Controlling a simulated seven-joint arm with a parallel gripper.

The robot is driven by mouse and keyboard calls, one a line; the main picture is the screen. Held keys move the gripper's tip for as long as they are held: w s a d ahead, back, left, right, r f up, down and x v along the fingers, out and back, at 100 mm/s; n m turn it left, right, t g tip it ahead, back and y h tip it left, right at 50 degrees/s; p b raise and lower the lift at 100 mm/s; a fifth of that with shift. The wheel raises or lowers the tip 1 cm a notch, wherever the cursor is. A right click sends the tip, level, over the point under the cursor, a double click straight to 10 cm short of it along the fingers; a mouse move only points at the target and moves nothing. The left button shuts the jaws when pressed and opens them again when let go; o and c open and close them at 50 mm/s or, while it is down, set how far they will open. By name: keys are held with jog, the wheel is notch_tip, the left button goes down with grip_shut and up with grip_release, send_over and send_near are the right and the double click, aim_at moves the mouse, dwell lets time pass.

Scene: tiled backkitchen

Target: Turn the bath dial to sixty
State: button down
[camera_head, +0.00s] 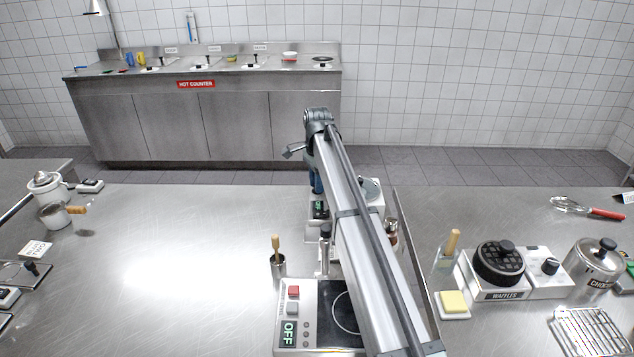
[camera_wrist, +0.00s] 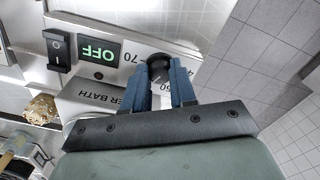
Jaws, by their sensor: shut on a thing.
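The bath dial is a round black knob (camera_wrist: 158,66) on a pale panel in the wrist view. My gripper (camera_wrist: 164,78) has its two blue fingers closed on either side of the dial. Printed numbers show around the dial, among them 70 and 60; the fingers hide part of the scale, and I cannot read the setting surely. Beside it are a green OFF display (camera_wrist: 98,50) and a black rocker switch (camera_wrist: 58,48). A label ending in "ER BATH" (camera_wrist: 97,98) is partly hidden. In the head view my arm covers most of the bath; its small display (camera_head: 320,209) shows.
A hotplate unit (camera_head: 290,336) with another OFF display stands near, partly under my arm. A brush in a metal cup (camera_head: 278,265) is left of the arm. A waffle iron (camera_head: 499,262) and a lidded pot (camera_head: 597,262) stand right. The steel table (camera_head: 160,270) is clear at left centre.

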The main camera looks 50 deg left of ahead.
dwell(0.3)
jog(key=c, duration=0.9)
grip_release()
notch_tip(320, 180, up, 14)
jog(key=shift+f, duration=0.1)
dwell(0.4)
